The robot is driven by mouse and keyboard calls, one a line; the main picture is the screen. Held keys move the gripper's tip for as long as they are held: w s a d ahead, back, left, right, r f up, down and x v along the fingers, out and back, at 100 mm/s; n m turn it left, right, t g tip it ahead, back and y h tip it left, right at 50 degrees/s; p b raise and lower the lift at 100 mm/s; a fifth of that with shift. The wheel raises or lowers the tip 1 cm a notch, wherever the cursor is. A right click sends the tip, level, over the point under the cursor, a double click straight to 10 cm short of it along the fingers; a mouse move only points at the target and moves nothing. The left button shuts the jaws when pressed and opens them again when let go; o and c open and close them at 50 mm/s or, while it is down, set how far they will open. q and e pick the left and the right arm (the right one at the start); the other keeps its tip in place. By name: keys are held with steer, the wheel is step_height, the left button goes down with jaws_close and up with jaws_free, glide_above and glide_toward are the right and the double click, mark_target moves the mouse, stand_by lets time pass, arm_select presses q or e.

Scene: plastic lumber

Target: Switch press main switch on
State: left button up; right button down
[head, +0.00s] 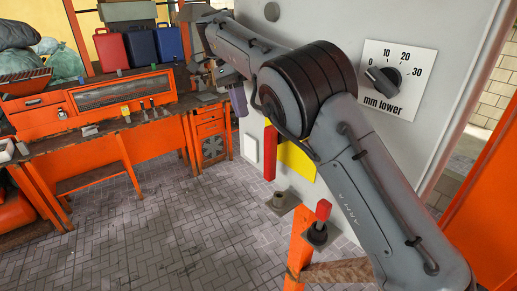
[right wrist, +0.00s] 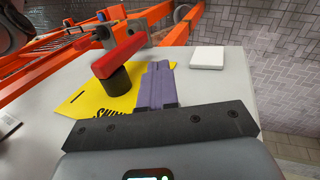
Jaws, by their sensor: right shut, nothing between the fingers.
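A red rotary handle on a black hub (right wrist: 118,56) sits on a yellow plate (right wrist: 72,102) in the right wrist view. In the head view the red handle (head: 270,152) stands vertical, and the yellow plate (head: 297,163) is partly hidden by my right arm. I cannot tell whether this is the main switch. My right gripper (head: 238,100) has purple fingers pointing down, above and left of the red handle. Its fingers (right wrist: 157,68) are shut and empty, beside the red handle and apparently apart from it. My left gripper is not in view.
A white square plate (head: 250,149) is on the grey cabinet panel, left of the red handle. A dial (head: 383,81) marked "mm lower" is at upper right. An orange post (head: 300,245) with a red-topped lever (head: 321,213) stands in front. An orange workbench (head: 95,140) is at left; floor between is clear.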

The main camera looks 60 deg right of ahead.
mark_target(276, 152)
steer(key=s+a+f+b, duration=0.2)
steer(key=s+f+b, duration=0.2)
steer(key=s+f, duration=0.2)
steer(key=shift+a+x, duration=0.2)
steer(key=shift+x, duration=1)
steer(key=shift+s+d, duration=0.1)
